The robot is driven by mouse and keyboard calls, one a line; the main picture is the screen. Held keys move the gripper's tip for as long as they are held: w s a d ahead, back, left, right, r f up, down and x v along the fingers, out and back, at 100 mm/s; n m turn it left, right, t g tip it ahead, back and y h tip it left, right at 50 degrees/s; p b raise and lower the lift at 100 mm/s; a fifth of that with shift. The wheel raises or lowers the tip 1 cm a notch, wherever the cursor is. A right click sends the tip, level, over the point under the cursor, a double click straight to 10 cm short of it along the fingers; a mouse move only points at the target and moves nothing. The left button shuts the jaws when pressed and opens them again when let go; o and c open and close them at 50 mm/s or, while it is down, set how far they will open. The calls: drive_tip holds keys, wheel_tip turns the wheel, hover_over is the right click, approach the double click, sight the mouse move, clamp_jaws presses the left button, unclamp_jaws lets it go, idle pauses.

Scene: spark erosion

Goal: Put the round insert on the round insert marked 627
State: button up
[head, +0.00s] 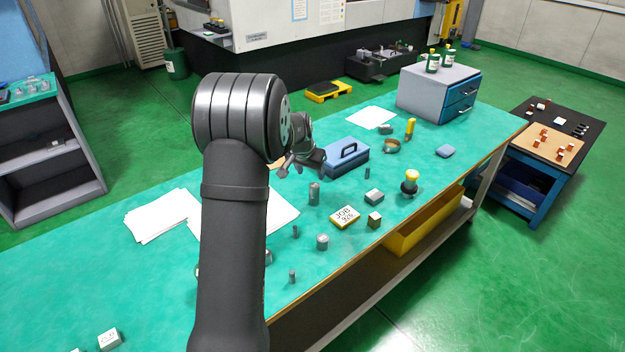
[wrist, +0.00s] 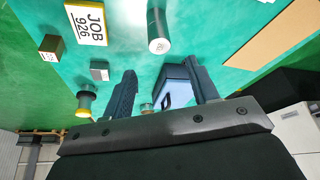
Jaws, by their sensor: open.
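Several grey round inserts stand on the green bench: a tall one (head: 314,193), a short wide one (head: 322,242), and thin ones (head: 295,231), (head: 292,276) and (head: 367,173). None of their markings can be read, so I cannot tell which is marked 627. My gripper (head: 300,168) is open and above the bench, behind the tall insert and left of the blue toolbox. In the wrist view my gripper (wrist: 165,82) has nothing between its fingers.
The blue toolbox (head: 346,155) and drawer cabinet (head: 438,92) are farther back. White papers (head: 163,215) lie left.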

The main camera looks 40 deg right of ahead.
sight(314, 185)
drive_tip(key=shift+v, duration=1.4)
drive_tip(key=x, duration=1.2)
wheel_tip(314, 185, up, 2)
drive_tip(key=shift+r, duration=0.95)
